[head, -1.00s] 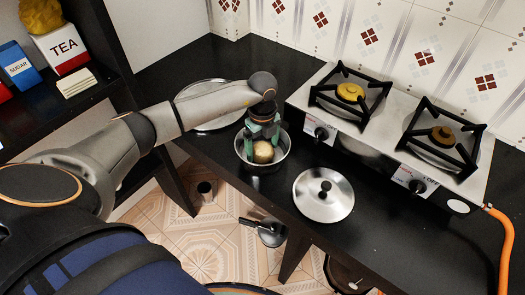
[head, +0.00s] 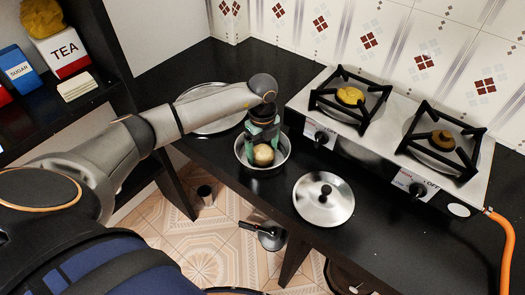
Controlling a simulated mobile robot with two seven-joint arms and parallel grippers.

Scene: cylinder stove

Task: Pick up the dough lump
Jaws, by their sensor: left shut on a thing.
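The dough lump (head: 263,155) is a round, pale tan ball in the head view. It is in or just above a round metal pot (head: 264,171) on the black counter. My left gripper (head: 262,146) points down into the pot, with its greenish fingers shut on the dough lump. The fingers hide part of the lump, and I cannot tell whether it touches the pot's bottom. My right gripper is not in view.
A silver lid (head: 323,200) with a black knob lies right of the pot. A two-burner stove (head: 345,150) stands behind it. A round metal tray (head: 215,121) lies behind my left arm. The counter's front right (head: 400,245) is clear.

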